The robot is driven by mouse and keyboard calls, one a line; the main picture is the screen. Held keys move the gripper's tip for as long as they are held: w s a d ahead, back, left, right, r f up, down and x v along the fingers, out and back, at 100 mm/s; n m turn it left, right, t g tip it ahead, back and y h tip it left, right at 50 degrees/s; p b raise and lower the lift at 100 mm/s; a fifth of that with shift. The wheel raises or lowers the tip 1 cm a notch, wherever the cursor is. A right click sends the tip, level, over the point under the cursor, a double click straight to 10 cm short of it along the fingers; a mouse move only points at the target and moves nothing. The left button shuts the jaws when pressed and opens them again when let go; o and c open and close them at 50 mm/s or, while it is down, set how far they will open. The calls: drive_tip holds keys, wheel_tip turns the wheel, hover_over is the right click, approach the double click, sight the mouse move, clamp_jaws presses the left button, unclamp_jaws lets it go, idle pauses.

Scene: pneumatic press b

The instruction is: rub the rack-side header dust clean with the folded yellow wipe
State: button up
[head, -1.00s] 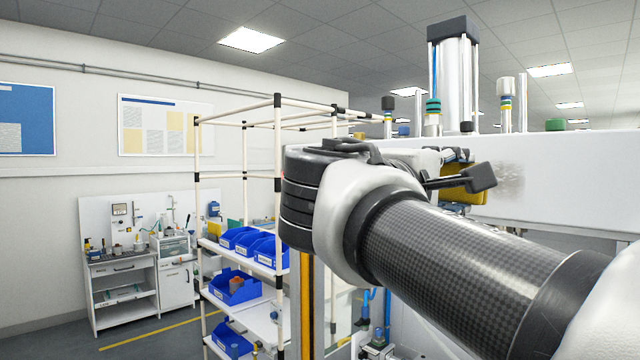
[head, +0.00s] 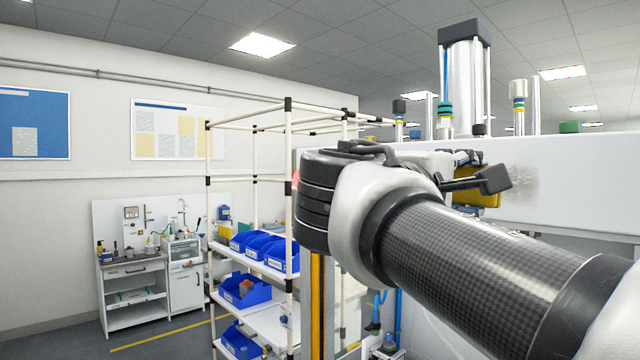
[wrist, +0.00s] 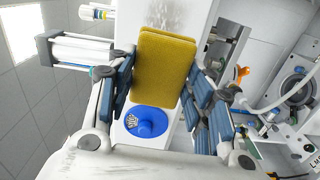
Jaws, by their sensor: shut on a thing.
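The folded yellow wipe (wrist: 165,65) is pinched between the fingers of my gripper (wrist: 160,80) in the wrist view. In the head view the wipe (head: 482,200) shows partly behind my gripper (head: 490,181), in front of the white header (head: 590,175). A grey speckled dust patch (head: 524,184) lies on the header face, just right of my gripper. I cannot tell whether the wipe touches the header.
A tall cylinder (head: 465,80) and several posts rise above the header. A pipe-frame rack (head: 288,180) with blue bins (head: 242,290) stands left of my arm. A blue round disc (wrist: 146,121) is below the wipe in the wrist view. A workbench (head: 133,290) stands far left.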

sight(537, 184)
drive_tip(key=shift+x, duration=2.65)
drive_tip(key=shift+p+x, duration=0.3)
drive_tip(key=shift+x, duration=0.7)
drive_tip(key=shift+s, duration=0.15)
drive_tip(key=shift+s+d+b, duration=0.7)
drive_tip(key=shift+s+d, duration=0.4)
drive_tip(key=shift+s, duration=0.25)
drive_tip(key=shift+s+d+b, duration=0.7)
drive_tip(key=shift+s+d, duration=0.4)
drive_tip(key=shift+s, duration=0.3)
drive_tip(key=shift+w+a, duration=0.1)
drive_tip(key=w+a, duration=0.4)
drive_tip(key=w, duration=0.1)
drive_tip(key=shift+w+p, duration=0.3)
drive_tip(key=shift+p, duration=0.05)
